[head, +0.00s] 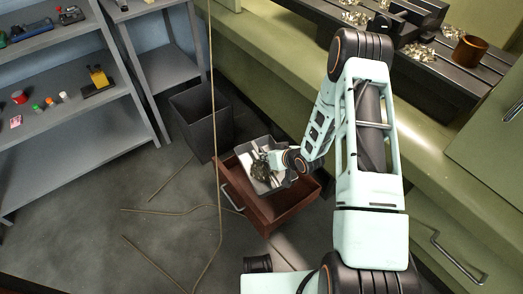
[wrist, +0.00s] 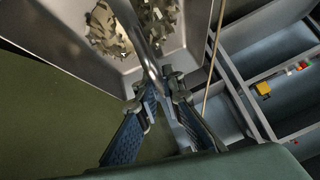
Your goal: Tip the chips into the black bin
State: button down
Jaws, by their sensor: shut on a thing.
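The black bin (head: 196,124) stands on the floor by the green machine base, its mouth open. A grey metal tray (head: 246,159) with a heap of metal chips (head: 261,171) is over the open brown drawer, just right of and nearer than the bin. My gripper (head: 279,160) is at the tray's right side. In the wrist view my gripper (wrist: 158,92) is shut on a thin metal part of the tray (wrist: 200,22), and chips (wrist: 112,28) lie in it. I cannot tell whether the tray touches the drawer. The bin's inside is mostly dark.
The brown drawer (head: 285,212) sticks out with its handle. A thin cord (head: 211,80) hangs between the shelves and the machine and trails on the floor. Grey shelves (head: 75,65) hold small items at left. More chips (head: 418,51) and a brown cup (head: 470,50) are on the machine.

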jog(key=s+d+r+m+h+p, duration=0.1)
jog(key=r+p, duration=0.5)
jog(key=r, duration=0.6)
jog(key=s+d+r+m+t+h+p, duration=0.1)
jog(key=d+r+p, duration=0.4)
jog(key=r, duration=0.8)
jog(key=s+d+r+m+h+p, duration=0.2)
jog(key=r+m+p, duration=0.3)
jog(key=r+p, duration=0.4)
notch_tip(320, 180, up, 4)
jog(key=shift+s+d+r+t+h, duration=0.2)
jog(key=shift+s+d+t+h, duration=0.15)
jog(key=shift+s+h, duration=0.35)
